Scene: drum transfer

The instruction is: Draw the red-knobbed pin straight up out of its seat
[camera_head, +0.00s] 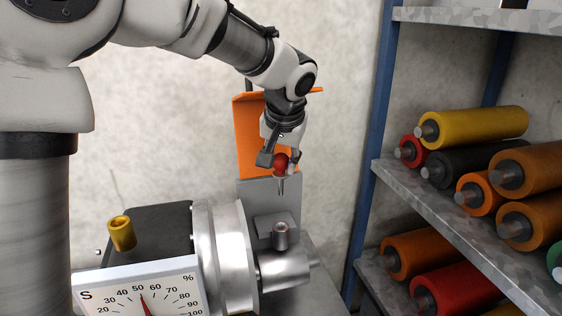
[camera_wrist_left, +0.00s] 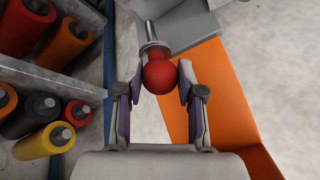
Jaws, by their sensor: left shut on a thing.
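The pin has a round red knob (camera_head: 281,162) and a thin metal shaft below it. My left gripper (camera_head: 279,160) is shut on the red knob, with the fingers on either side of it. The pin hangs about upright, its whole visible shaft clear in the air. Below it is a short upright metal seat (camera_head: 281,235) on a shiny horizontal cylinder; a gap shows between shaft tip and seat. In the left wrist view the red knob (camera_wrist_left: 160,77) sits between both fingertips, its shaft pointing away. My right gripper is not in view.
An orange panel (camera_head: 248,130) stands behind the gripper. A dial gauge (camera_head: 140,290), a brass-coloured knob (camera_head: 122,233) and a large metal flange (camera_head: 226,255) are at lower left. A shelf rack (camera_head: 480,225) with several coloured rollers stands at right.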

